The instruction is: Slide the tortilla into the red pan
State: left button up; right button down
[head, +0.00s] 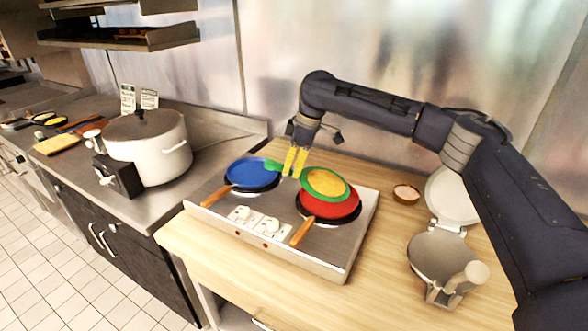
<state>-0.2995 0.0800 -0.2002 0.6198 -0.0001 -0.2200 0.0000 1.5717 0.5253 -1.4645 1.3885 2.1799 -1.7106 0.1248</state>
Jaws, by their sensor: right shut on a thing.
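The red pan (345,209) sits on the right burner of the stove, its orange handle pointing toward the front. The yellow tortilla (326,181) lies on a green round plate or paddle (309,190), which is over the back part of the red pan and overlaps it in the picture. I cannot tell whether the green piece touches the pan. My right gripper (294,162), with yellow fingers, is shut at the left of the green piece; a green end, likely its handle, shows left of the fingers. My left gripper is not in view.
A blue pan (250,173) sits on the left burner of the stove (216,212). A large white pot (160,150) stands on the left counter. A small bowl (406,194) and an open round press (440,258) are on the wooden top at right. The wooden front strip is clear.

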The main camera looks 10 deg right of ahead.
aim_at(268, 162)
jog(key=y, duration=0.1)
jog(key=d+r+t+y, duration=0.1)
jog(key=y, duration=0.1)
jog(key=shift+s+r, duration=0.2)
notch_tip(268, 162, up, 2)
jog(key=shift+w+a+y, duration=0.1)
jog(key=shift+a+y, duration=0.05)
jog(key=shift+y, duration=0.65)
jog(key=shift+t, duration=0.3)
jog(key=shift+w+a+r, duration=0.15)
jog(key=shift+w+a, duration=0.1)
jog(key=shift+a, duration=0.55)
jog(key=shift+w+a+r, duration=0.15)
jog(key=shift+w+a, duration=0.05)
jog(key=shift+a, duration=0.6)
jog(key=shift+w+a+r, duration=0.15)
jog(key=shift+w+a, duration=0.1)
jog(key=shift+a, duration=0.55)
jog(key=shift+w+a+r, duration=0.2)
jog(key=shift+w+a, duration=0.05)
jog(key=shift+a, duration=0.4)
jog(key=shift+w+a+r, duration=0.15)
jog(key=shift+w+a, duration=0.05)
jog(key=shift+a, duration=0.5)
jog(key=shift+w+a+r, duration=0.2)
jog(key=shift+w+a, duration=0.05)
jog(key=shift+a, duration=0.4)
jog(key=shift+a+r, duration=0.1)
